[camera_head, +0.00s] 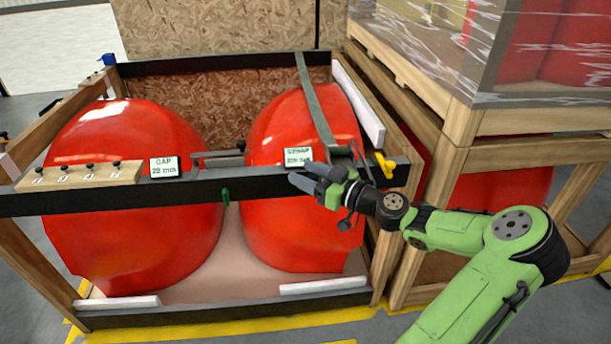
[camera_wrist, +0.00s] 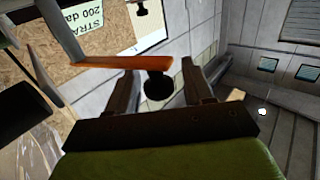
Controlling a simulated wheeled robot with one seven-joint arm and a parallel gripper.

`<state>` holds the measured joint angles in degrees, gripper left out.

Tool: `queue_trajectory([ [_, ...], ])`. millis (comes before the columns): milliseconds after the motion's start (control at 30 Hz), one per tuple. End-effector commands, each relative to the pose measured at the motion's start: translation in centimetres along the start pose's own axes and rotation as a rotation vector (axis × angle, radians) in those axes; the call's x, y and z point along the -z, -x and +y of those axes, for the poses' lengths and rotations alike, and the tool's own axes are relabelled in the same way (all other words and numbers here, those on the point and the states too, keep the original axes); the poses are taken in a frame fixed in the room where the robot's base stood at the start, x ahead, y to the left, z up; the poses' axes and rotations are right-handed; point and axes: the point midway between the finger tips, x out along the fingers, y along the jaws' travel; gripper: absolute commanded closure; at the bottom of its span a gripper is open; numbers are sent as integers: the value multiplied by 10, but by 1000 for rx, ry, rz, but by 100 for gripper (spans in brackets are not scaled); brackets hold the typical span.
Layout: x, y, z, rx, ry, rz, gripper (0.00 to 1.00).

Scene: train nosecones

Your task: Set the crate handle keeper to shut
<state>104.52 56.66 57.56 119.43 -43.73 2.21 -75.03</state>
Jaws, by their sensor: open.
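My gripper (camera_head: 322,184) is at the right part of the crate's black front beam (camera_head: 110,195), just below the strap label (camera_head: 299,156). In the wrist view my gripper (camera_wrist: 160,76) is open, with its fingers apart. A dark round knob (camera_wrist: 158,86) shows between the fingers, and an orange bar (camera_wrist: 125,62) lies just beyond them. I cannot tell whether the fingers touch either. A flat dark handle bar (camera_head: 215,155) with a knob lies on the beam's middle. A small green tab (camera_head: 225,197) hangs below it. I cannot tell which part is the keeper.
Two red nosecones (camera_head: 130,150) sit inside the wooden crate. A grey strap (camera_head: 315,105) runs over the right one. A yellow fitting (camera_head: 386,166) is at the beam's right end. A numbered peg board (camera_head: 80,175) is at left. A wrapped crate stack (camera_head: 460,125) stands close on the right.

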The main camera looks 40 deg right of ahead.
Motion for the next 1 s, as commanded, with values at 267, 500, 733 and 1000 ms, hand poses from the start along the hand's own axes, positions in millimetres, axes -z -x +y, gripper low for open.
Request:
queue_trajectory([
  [267, 0, -7, 0, -2, 0, 0, 48],
  [500, 0, -7, 0, -1, 0, 0, 78],
  [733, 0, -7, 0, -2, 0, 1, 100],
  [1000, 1, -5, 0, 4, 1, 2, 100],
])
